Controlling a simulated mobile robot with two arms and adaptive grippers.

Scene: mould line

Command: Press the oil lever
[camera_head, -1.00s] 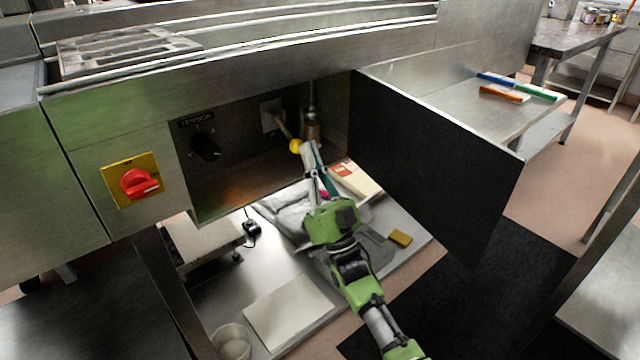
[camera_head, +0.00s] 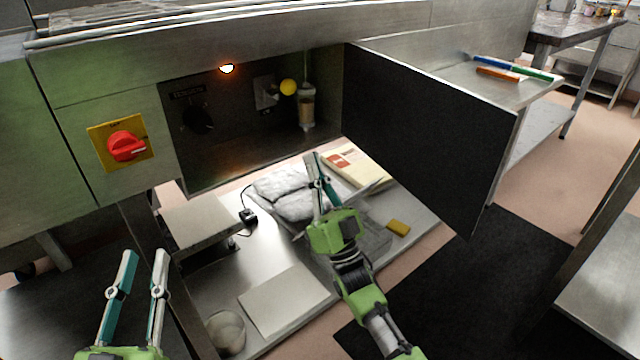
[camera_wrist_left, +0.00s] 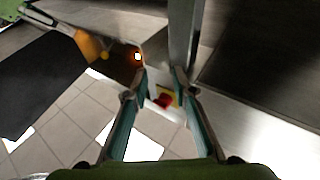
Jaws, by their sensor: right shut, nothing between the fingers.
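The oil lever (camera_head: 288,88) has a round yellow knob. It sticks out from a bracket inside the open cabinet, beside a cylindrical oil reservoir (camera_head: 306,106), with the knob about level with the bracket. My right gripper (camera_head: 314,158) is shut and empty, below and in front of the reservoir, apart from the lever. My left gripper (camera_head: 145,254) is open and empty at the lower left, below the red rotary switch (camera_head: 126,146). Its parted fingers (camera_wrist_left: 159,76) also show in the left wrist view, where the lever cannot be made out clearly.
A small lamp (camera_head: 226,68) glows at the cabinet's top edge. A black knob (camera_head: 198,120) is on the back panel. The open dark door (camera_head: 430,130) blocks the right side. Below are a shelf with grey bags (camera_head: 285,190), a book (camera_head: 355,165) and a yellow sponge (camera_head: 398,228).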

